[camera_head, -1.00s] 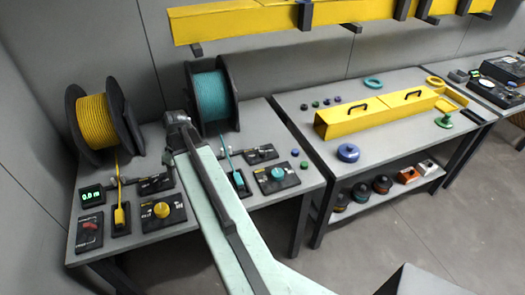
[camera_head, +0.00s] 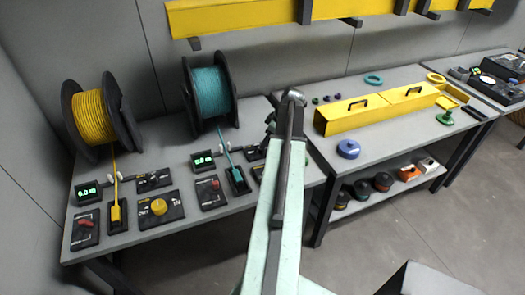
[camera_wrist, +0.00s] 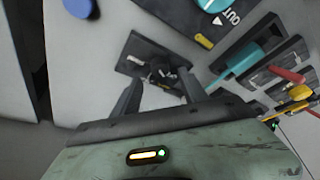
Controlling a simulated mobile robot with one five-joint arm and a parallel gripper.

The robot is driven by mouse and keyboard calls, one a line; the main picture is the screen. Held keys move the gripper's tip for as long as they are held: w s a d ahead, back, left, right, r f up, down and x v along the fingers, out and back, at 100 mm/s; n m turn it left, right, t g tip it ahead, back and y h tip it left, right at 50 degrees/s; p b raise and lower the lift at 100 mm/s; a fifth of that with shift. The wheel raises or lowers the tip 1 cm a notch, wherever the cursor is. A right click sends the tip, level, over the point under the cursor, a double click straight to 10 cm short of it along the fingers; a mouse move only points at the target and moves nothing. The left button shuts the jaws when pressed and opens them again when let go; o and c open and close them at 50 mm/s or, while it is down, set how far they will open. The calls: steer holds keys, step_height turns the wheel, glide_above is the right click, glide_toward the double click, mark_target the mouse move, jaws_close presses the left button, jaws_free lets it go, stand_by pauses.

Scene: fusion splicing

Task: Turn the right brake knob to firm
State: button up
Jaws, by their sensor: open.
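In the wrist view a dark knob (camera_wrist: 160,72) with grey parts sits on a small black plate (camera_wrist: 130,58). Its marking is not readable, so I cannot tell its setting. My gripper (camera_wrist: 159,86) is open, with its fingers on either side of the knob in that view; no contact is clear. A teal knob (camera_wrist: 212,3) on a larger black panel (camera_wrist: 185,14) marked "OUT" shows at the top edge. In the head view my arm hides most of that panel, and the plate (camera_head: 256,151) shows just left of the arm.
The teal lever (camera_head: 236,177), a red switch (camera_head: 209,191) and the teal reel (camera_head: 212,93) stand left of my arm. The yellow reel (camera_head: 93,115) and its controls are farther left.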

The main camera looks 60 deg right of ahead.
steer(key=b+x, duration=0.3)
steer(key=x, duration=0.2)
steer(key=shift+f, duration=0.1)
jaws_close()
